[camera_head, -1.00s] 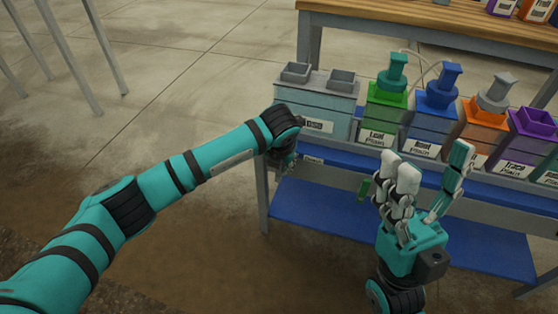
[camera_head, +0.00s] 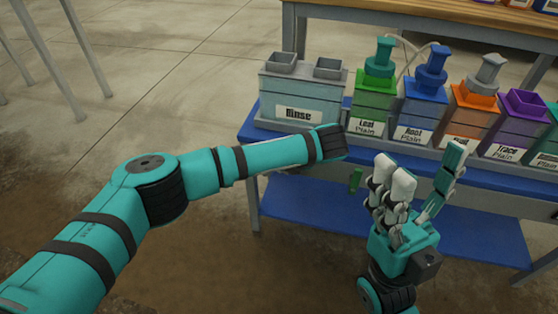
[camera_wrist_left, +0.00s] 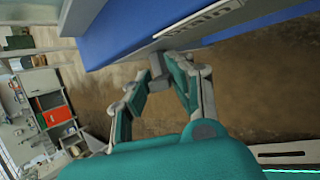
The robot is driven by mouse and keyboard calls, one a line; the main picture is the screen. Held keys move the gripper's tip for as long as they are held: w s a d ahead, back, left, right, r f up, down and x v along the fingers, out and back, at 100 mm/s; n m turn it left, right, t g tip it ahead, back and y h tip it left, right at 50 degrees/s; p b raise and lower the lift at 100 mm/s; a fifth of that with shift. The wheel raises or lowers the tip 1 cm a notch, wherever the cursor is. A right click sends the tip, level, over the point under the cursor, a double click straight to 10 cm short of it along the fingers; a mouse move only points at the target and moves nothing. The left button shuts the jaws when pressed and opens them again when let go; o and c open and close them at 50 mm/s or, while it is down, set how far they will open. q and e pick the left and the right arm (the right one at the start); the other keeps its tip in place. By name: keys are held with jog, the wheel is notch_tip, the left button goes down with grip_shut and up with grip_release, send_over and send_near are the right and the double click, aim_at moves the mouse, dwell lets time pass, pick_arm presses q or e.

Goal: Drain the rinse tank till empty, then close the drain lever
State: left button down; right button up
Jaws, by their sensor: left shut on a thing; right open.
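The rinse tank (camera_head: 285,92), a pale blue-grey box with a white "Rinse" label and two open square cups on top, stands at the left end of the blue shelf. Its liquid level cannot be made out. In the left wrist view, my left gripper (camera_wrist_left: 158,72) is shut on a small grey piece (camera_wrist_left: 157,64) by the blue shelf edge. It may be the drain lever, but I cannot tell its position. In the head view, my left arm hides that gripper. My right gripper (camera_head: 420,190) is open and empty in front of the shelf.
Right of the rinse tank stand green Leaf (camera_head: 373,100), blue Root (camera_head: 420,112), orange (camera_head: 470,115) and purple Trace (camera_head: 515,130) tanks. A small green piece (camera_head: 355,180) hangs below the Leaf tank. The lower blue shelf (camera_head: 310,215) looks bare. A wooden bench (camera_head: 430,14) stands behind.

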dwell(0.3)
pick_arm(q)
jog(key=c, duration=1.2)
grip_release()
jog(key=v, duration=1.2)
